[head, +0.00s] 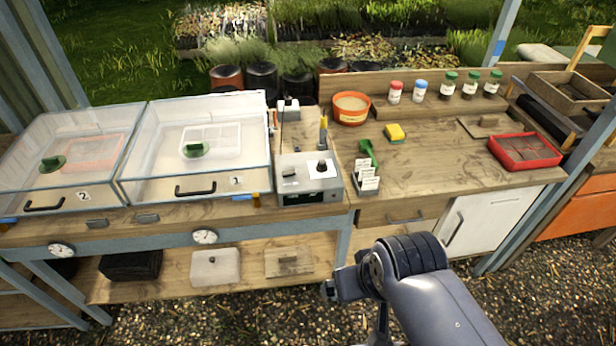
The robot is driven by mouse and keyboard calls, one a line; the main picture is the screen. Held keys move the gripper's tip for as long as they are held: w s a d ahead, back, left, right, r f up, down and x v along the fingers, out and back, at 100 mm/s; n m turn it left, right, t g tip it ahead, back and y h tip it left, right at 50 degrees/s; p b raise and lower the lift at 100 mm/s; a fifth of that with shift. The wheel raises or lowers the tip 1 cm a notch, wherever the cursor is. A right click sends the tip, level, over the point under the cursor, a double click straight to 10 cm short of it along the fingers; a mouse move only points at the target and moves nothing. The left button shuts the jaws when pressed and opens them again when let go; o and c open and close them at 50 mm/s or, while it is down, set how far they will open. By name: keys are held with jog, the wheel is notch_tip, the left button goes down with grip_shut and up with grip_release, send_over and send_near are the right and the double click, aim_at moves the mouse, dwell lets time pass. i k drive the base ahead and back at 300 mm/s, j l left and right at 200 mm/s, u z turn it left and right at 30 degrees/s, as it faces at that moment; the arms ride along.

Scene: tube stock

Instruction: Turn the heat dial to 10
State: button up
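A grey control box (308,192) stands on the bench just right of the clear boxes. On its sloped top is a round black knob (322,166) over a white scale plate; this looks like the heat dial. Its pointer and numbers are too small to read. A dark switch or lever (289,172) sits to the knob's left, and a dark display is on the front face. My arm reaches in from the lower right, and its end is in front of the bench, below and right of the box, apart from it. My gripper's fingers cannot be made out.
Two clear lidded boxes (198,143) fill the bench's left side. Right of the control box are a label holder (366,179), a green scoop (368,152), a yellow sponge (395,132), an orange pot (351,108) and a red tray (524,152). Bench space right of the labels is clear.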

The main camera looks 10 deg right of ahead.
aim_at(321, 167)
jog(key=i+l, duration=0.4)
jog(key=i, duration=0.15)
jog(key=i+l, duration=0.4)
jog(key=i, duration=0.15)
